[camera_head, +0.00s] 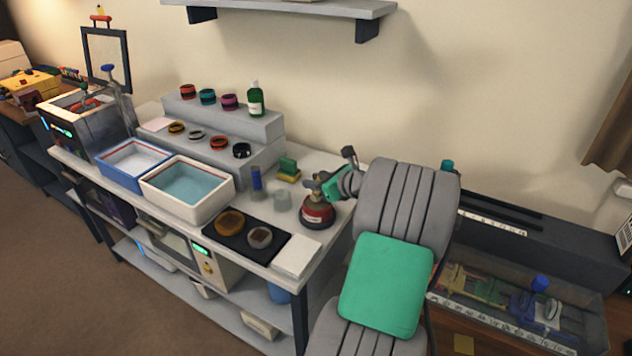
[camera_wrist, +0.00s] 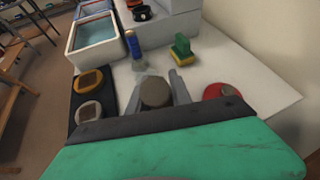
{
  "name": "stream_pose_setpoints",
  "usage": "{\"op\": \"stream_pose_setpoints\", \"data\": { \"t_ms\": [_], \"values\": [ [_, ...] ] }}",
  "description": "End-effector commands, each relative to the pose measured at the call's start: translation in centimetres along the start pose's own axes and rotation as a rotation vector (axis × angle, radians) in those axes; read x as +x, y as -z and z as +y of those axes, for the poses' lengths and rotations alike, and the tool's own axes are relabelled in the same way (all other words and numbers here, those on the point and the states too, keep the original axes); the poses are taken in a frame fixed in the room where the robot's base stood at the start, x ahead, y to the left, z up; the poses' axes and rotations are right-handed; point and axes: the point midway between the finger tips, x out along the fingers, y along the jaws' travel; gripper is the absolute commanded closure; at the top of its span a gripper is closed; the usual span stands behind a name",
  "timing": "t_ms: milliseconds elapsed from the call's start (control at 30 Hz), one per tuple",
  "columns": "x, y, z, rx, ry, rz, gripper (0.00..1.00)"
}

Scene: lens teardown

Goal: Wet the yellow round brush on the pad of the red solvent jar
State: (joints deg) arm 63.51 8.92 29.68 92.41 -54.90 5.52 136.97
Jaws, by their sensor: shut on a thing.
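The red solvent jar (camera_head: 317,216) stands on the bench near its right end. Its red top (camera_wrist: 222,92) shows to the right of my fingers in the wrist view. My gripper (camera_head: 316,184) is just above the jar in the head view. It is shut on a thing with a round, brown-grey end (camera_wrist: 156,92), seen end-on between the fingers. This appears to be the brush, but its yellow part and bristles are hidden. I cannot tell whether it touches the jar's pad.
A black mat (camera_head: 247,253) with two round parts lies in front. White-rimmed and blue basins (camera_head: 133,178) are to the left.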

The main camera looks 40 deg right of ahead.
Motion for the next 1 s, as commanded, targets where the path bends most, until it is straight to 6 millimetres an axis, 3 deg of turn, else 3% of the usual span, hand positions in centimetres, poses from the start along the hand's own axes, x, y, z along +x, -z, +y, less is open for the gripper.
{"op": "stream_pose_setpoints", "data": {
  "t_ms": [1000],
  "values": [
    [0.22,0.4,0.05,-0.001,0.0,0.0,1.0]
  ]
}}
